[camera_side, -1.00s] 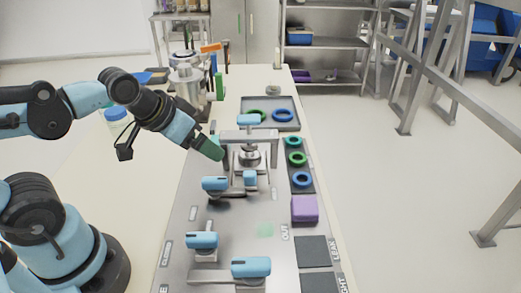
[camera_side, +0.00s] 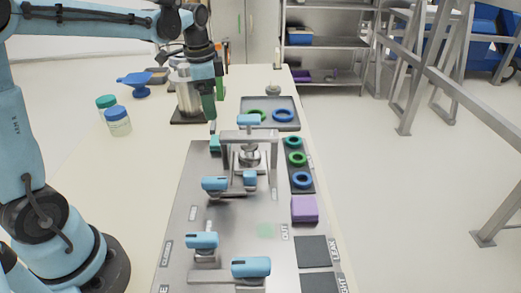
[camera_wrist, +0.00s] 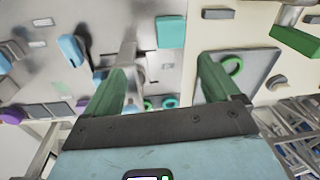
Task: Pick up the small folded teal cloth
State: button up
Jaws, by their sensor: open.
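The small folded teal cloth (camera_side: 215,144) lies at the far left part of the grey metal panel, beside the clamp frame. It also shows as a teal square in the wrist view (camera_wrist: 170,31), ahead of my fingers and roughly between their lines. My gripper (camera_side: 212,125) points down just above the cloth in the side view. In the wrist view my gripper (camera_wrist: 160,70) has its two green fingers wide apart with nothing between them. I cannot tell the exact gap between fingertips and cloth.
The metal clamp frame (camera_side: 250,137) with blue handles stands right of the cloth. A metal canister (camera_side: 187,97) stands behind it. A grey tray with rings (camera_side: 285,102) is at the back right.

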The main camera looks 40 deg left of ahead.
jog(key=w+a+f+m+g, duration=0.1)
jog(key=w+a+f+m, duration=0.1)
jog(key=a, duration=0.1)
send_over(216, 140)
jog(key=f, duration=0.6)
jog(key=shift+s+a+f, duration=0.15)
jog(key=shift+a+f, duration=0.15)
jog(key=shift+f, duration=0.1)
jog(key=f, duration=0.4)
jog(key=shift+w+d, duration=0.25)
jog(key=shift+w, duration=0.05)
jog(key=shift+f, duration=0.65)
jog(key=shift+c, duration=0.3)
jog(key=c, duration=1.1)
notch_tip(216, 140, up, 10)
jog(key=shift+r, duration=0.1)
jog(key=shift+c, duration=0.2)
